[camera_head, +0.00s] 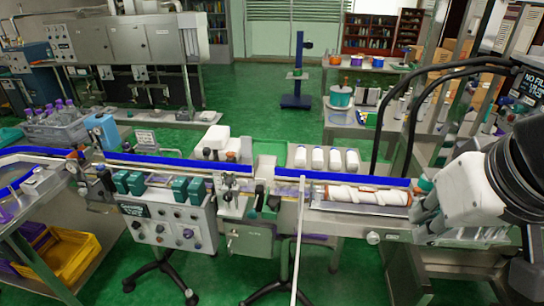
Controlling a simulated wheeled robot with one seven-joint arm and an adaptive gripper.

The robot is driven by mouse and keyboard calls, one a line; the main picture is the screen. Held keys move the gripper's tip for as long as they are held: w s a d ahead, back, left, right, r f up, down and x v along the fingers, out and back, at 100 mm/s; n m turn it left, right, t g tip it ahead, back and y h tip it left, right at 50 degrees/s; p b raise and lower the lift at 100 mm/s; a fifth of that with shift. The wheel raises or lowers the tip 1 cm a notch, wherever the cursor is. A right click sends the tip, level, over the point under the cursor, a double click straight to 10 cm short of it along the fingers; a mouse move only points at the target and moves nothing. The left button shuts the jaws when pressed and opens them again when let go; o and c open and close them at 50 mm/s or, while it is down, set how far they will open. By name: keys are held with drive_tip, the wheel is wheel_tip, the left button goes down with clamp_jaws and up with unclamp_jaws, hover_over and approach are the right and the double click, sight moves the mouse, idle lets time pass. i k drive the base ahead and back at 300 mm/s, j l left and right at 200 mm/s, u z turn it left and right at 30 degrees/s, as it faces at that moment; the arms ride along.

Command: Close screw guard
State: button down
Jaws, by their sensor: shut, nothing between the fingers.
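A white spiral screw (362,194) with orange-brown ends lies along the conveyor at right of centre. Its turns are plainly visible, with a grey metal panel (358,209) running along its front edge. I cannot make out the guard clearly, nor whether it is separate from this panel. My gripper (424,226) is at the right, beyond the screw's right end, and points down and left. Its fingers are shut and look empty. I cannot tell whether they touch the metalwork beside them. The white wrist hides part of the machine's right end.
A blue-edged conveyor (345,178) runs across the view. A control box (168,222) with dark green units stands left of centre. A thin pale upright rod (298,240) stands left of the screw. White bottles (326,158) stand behind.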

sight(307, 264)
drive_tip(key=j+z, duration=0.15)
drive_tip(key=j, duration=0.4)
drive_tip(key=k+j+z, duration=0.1)
drive_tip(key=j, duration=0.45)
drive_tip(key=l, duration=0.5)
drive_tip(key=l+u, duration=0.3)
drive_tip(key=l, duration=0.55)
drive_tip(key=l+u, duration=0.3)
drive_tip(key=l, duration=0.6)
drive_tip(key=u, duration=0.65)
